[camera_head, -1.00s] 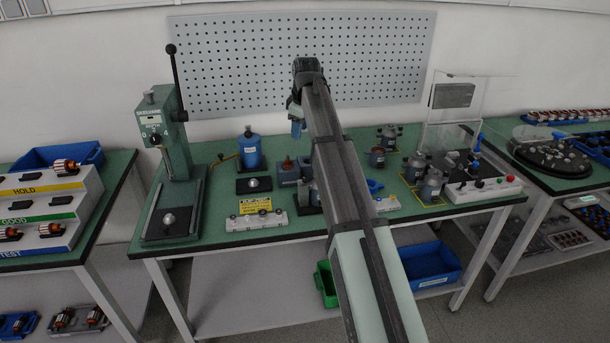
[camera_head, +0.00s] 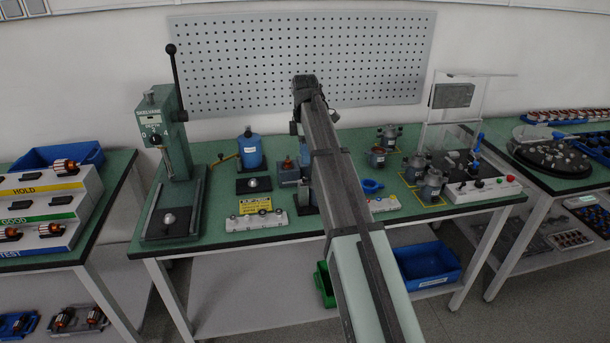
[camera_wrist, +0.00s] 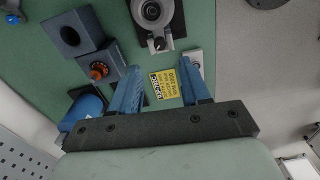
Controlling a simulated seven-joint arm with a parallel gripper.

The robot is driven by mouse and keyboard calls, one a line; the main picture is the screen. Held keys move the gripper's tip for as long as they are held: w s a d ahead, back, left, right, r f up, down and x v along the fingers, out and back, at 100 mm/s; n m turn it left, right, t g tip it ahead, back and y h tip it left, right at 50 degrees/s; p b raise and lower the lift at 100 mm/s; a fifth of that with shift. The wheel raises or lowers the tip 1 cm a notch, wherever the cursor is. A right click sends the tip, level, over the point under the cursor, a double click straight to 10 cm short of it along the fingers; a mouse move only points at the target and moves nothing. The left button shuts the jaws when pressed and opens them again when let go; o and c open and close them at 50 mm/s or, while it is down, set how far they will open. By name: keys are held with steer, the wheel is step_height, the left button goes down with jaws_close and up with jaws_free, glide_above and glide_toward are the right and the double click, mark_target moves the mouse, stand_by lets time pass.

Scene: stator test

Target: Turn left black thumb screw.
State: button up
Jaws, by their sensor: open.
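In the wrist view, my gripper (camera_wrist: 158,95) points down at the green bench with its two blue fingers apart and nothing between them. A small black knob (camera_wrist: 160,44) sits at the near edge of a grey round part (camera_wrist: 152,12) on a black plate, beyond the fingertips and apart from them. I cannot tell whether this knob is the left black thumb screw. In the head view my arm hides the fingers and part of the bench behind it. Small dark knobs also show on a white base (camera_head: 484,190) at the right.
A yellow label (camera_wrist: 165,88) lies below the fingers. A blue-grey block with a round hole (camera_wrist: 72,38) and a block with an orange coil (camera_wrist: 98,72) stand beside the left finger. A green press (camera_head: 170,140) stands at the bench's left. Several grey cylinders stand right of my arm.

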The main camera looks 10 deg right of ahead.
mark_target(305, 178)
step_height(305, 178, down, 9)
steer(key=shift+r, duration=0.15)
stand_by(0.4)
jaws_close()
stand_by(0.3)
